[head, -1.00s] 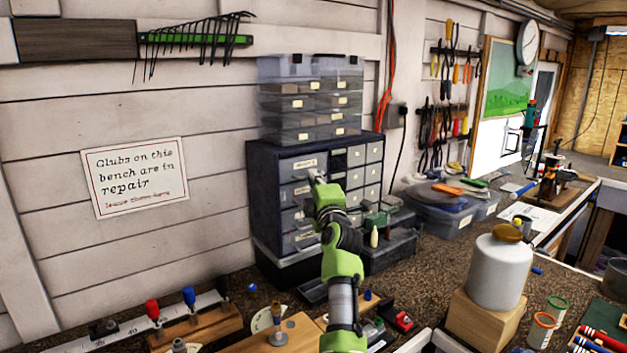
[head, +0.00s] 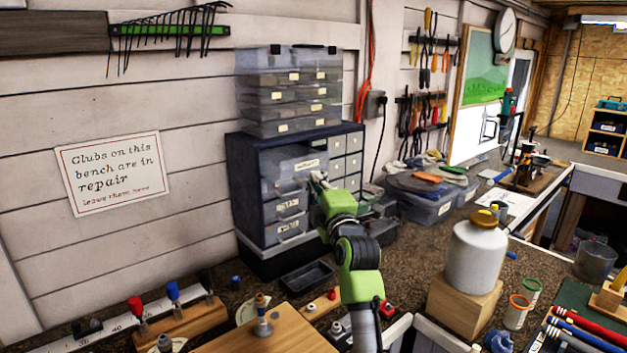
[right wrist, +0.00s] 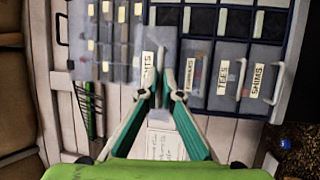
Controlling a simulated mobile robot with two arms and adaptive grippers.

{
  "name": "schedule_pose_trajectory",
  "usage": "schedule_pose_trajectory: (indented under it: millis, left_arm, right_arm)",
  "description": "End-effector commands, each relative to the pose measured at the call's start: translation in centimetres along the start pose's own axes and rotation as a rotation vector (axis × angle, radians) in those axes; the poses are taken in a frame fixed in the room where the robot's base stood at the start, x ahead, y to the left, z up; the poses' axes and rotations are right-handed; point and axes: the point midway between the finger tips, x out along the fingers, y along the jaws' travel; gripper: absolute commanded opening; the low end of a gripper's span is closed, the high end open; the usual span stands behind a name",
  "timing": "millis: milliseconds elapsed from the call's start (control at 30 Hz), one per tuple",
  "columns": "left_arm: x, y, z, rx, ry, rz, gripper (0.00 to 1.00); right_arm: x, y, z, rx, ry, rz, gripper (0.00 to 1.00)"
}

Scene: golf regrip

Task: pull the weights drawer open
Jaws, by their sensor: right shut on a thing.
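The weights drawer (head: 285,170) is the top left drawer of a dark blue cabinet (head: 242,185). Its clear grey front stands out from the cabinet, partly overlapping the drawer below. My right gripper (head: 318,178) is at the right part of this front, below the pale label, shut on the drawer's handle. In the right wrist view my two fingers (right wrist: 161,75) close together over the drawer front (right wrist: 165,42), beside a label that reads "...HTS". The fingers hide much of the handle. My left gripper is not in view.
Clear organiser boxes (head: 290,90) are stacked on the cabinet. A small black tray (head: 306,277) lies on the bench in front of it. A white jug (head: 476,255) stands on a wooden block to the right. Golf gear and wooden blocks fill the near bench.

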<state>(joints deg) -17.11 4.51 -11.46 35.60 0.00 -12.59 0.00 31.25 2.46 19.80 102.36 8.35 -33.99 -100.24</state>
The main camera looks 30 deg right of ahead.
Motion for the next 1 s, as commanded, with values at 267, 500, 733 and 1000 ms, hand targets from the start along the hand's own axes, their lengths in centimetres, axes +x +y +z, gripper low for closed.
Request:
schedule_pose_trajectory:
  millis: [267, 500, 733, 1000]
  left_arm:
    - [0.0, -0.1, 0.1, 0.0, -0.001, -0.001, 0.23]
    - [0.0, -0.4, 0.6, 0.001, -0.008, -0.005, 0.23]
    - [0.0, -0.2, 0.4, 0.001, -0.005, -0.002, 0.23]
    - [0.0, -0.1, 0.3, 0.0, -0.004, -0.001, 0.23]
  right_arm:
    - [0.0, -0.1, 0.0, 0.0, 0.0, -0.001, 0.23]
    - [-0.1, -0.1, 0.0, 0.0, 0.0, -0.001, 0.23]
    - [-2.6, -0.1, 0.0, -0.004, 0.0, -0.001, 0.23]
    - [-8.3, -0.2, 0.1, -0.005, 0.0, -0.002, 0.23]
